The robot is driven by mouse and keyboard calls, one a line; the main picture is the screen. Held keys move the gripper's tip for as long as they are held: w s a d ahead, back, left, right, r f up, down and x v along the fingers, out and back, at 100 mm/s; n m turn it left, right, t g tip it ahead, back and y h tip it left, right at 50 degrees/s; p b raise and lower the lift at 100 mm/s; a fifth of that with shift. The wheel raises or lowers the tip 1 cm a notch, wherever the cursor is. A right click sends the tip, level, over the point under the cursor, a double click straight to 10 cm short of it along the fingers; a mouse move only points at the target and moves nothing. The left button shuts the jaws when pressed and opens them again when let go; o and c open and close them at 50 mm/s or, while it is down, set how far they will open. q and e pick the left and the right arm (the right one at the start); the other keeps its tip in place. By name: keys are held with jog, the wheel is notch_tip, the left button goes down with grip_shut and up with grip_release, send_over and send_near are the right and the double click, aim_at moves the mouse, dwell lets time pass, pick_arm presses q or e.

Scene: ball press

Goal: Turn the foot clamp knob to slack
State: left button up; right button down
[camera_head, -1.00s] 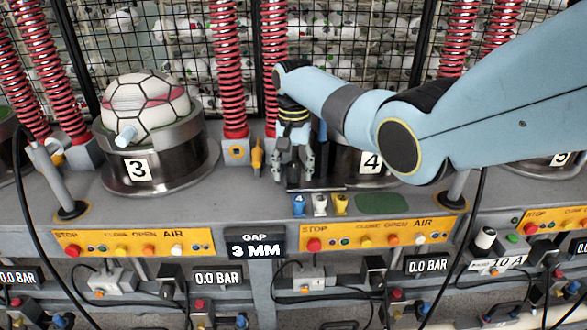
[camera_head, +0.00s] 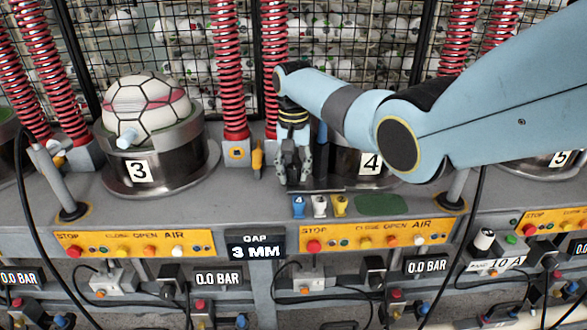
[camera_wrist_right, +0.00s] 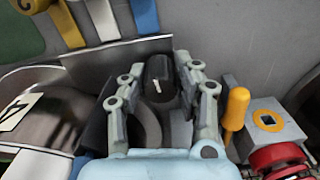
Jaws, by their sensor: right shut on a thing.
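The foot clamp knob (camera_wrist_right: 158,76) is dark with a white pointer mark, seen in the right wrist view between my fingers. My right gripper (camera_wrist_right: 160,70) is shut on it, one finger on each side. In the head view my right gripper (camera_head: 293,178) points down at the left side of station 4, and the knob is hidden behind its fingers. My left gripper is not in view.
The station 4 cylinder (camera_head: 350,165) stands close to the right of the gripper. A yellow-orange handle (camera_head: 257,158) stands to the left. Blue, white and yellow tagged levers (camera_head: 320,206) sit in front. Station 3 (camera_head: 170,172) holds a ball.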

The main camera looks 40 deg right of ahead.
jog(key=n+p, duration=0.1)
jog(key=n, duration=0.2)
jog(key=shift+r+p, duration=0.15)
jog(key=shift+p, duration=0.15)
jog(key=n+p, duration=0.1)
jog(key=n, duration=0.3)
jog(key=shift+n, duration=0.4)
jog(key=n+p, duration=0.1)
jog(key=n, duration=0.3)
jog(key=shift+w, duration=0.1)
jog(key=shift+n, duration=2.5)
jog(key=c, duration=1)
grip_release()
